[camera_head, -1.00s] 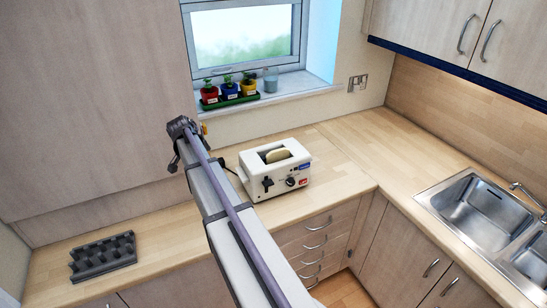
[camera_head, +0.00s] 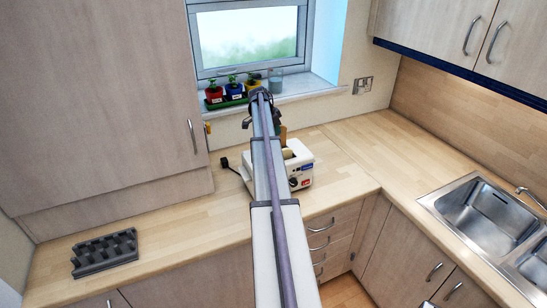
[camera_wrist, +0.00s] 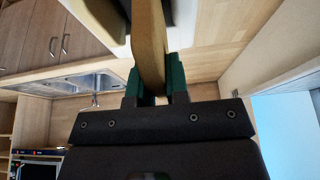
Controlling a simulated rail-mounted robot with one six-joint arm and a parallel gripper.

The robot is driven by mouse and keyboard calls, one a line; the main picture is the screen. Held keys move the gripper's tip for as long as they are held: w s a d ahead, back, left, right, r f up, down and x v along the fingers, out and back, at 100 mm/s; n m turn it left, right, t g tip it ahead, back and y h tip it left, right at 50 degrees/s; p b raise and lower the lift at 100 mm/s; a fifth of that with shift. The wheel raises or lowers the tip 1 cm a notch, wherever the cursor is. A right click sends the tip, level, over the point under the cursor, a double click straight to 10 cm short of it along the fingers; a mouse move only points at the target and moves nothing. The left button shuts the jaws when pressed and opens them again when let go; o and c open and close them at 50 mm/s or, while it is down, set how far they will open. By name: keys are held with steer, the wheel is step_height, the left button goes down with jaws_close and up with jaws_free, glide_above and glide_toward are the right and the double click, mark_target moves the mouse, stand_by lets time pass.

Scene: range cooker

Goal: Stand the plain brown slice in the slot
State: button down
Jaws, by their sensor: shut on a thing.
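The plain brown slice (camera_wrist: 149,42) is clamped on its thin edge between the green pads of my gripper (camera_wrist: 157,82) in the wrist view. A brown edge, likely the same slice (camera_head: 283,134), shows just behind my arm above the toaster in the head view. The white toaster (camera_head: 304,172) stands on the counter, partly hidden by my arm. A pale slice (camera_head: 288,153) shows at its top. White surfaces, likely the toaster (camera_wrist: 101,22), lie close beyond the held slice. I cannot tell whether the held slice is inside a slot.
A dark slotted rack (camera_head: 104,252) stands on the left counter. Potted plants (camera_head: 233,89) and a glass jar (camera_head: 275,80) line the sill behind the toaster. The sink (camera_head: 484,219) is at the right. The counter between toaster and sink is clear.

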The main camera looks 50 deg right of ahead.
step_height(320, 180, down, 8)
steer(key=b, duration=0.6)
steer(key=shift+r+p, duration=0.3)
steer(key=shift+p, duration=0.05)
steer(key=shift+f, duration=0.2)
steer(key=c, duration=1.1)
jaws_free()
steer(key=shift+r, duration=0.1)
steer(key=p+v, duration=1.1)
steer(key=v, duration=0.1)
steer(key=shift+r, duration=0.25)
steer(key=shift+f, duration=0.1)
